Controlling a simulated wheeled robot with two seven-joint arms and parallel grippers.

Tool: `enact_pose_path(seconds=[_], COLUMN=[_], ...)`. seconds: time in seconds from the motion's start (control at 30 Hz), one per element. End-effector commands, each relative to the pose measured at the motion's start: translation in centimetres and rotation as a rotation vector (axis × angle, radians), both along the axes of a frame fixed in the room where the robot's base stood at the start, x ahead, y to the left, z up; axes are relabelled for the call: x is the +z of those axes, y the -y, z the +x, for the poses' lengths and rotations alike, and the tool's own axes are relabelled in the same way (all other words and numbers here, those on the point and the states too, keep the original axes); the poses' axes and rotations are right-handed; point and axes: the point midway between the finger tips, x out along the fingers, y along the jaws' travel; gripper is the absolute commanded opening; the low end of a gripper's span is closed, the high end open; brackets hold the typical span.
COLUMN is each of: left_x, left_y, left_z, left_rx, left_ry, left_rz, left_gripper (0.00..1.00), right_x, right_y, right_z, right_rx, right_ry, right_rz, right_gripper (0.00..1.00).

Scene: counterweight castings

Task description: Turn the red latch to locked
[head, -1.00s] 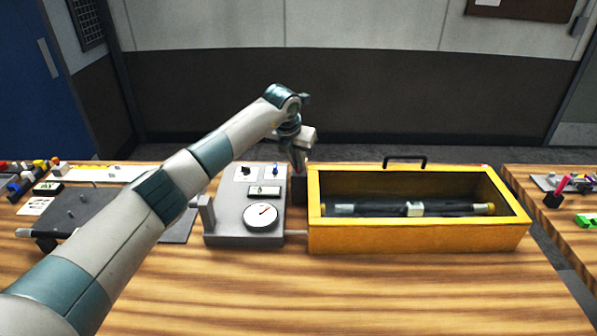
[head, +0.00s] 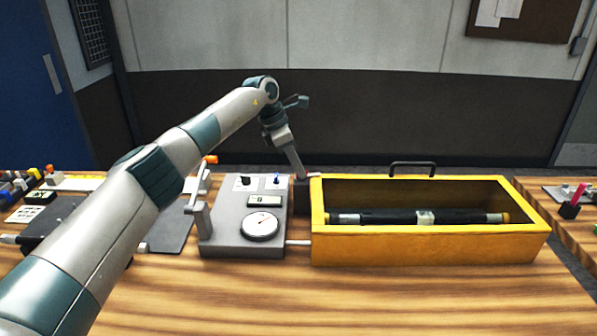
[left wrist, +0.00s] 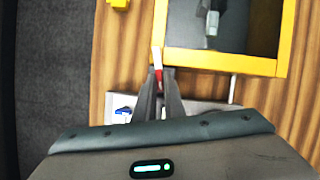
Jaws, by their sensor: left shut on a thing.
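The red latch (left wrist: 158,76) shows in the left wrist view as a small red piece with a pale end, by the corner of the yellow box (left wrist: 221,61). My left gripper (left wrist: 159,84) is shut on it, and its fingers hide part of it. In the head view the red latch (head: 314,175) is a small red spot at the back left corner of the yellow box (head: 420,250). My left gripper (head: 299,174) reaches down to it from behind the grey gauge panel. Which way the latch is turned is hard to tell. My right gripper is out of view.
The grey panel (head: 222,225) with a round gauge (head: 260,226) stands left of the box, joined by a thin rod. A dark bar (head: 385,217) lies in the open-topped box. A black handle (head: 412,165) rises behind it. The front table (head: 330,300) is clear.

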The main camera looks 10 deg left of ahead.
Motion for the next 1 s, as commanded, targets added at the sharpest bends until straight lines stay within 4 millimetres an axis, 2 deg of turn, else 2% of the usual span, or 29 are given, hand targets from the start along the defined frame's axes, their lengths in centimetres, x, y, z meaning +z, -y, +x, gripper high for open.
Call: enact_pose_path(seconds=[0.4, 0.93, 0.97, 1.0], left_x=[0.28, 0.24, 0.24, 0.24], left_y=[-0.08, -0.13, -0.13, -0.12], left_z=[0.30, 0.32, 0.32, 0.32], left_rx=[-0.205, -0.235, -0.235, -0.235], left_ry=[0.004, 0.006, 0.006, 0.006], left_rz=[0.001, 0.001, 0.001, 0.001], left_gripper=[0.00, 0.00, 0.12, 0.17], right_x=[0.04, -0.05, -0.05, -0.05], right_y=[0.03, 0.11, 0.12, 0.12], right_z=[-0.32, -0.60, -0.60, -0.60], right_rx=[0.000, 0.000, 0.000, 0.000], right_ry=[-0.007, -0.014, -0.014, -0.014], right_rz=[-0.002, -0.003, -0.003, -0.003], right_gripper=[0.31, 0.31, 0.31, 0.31])
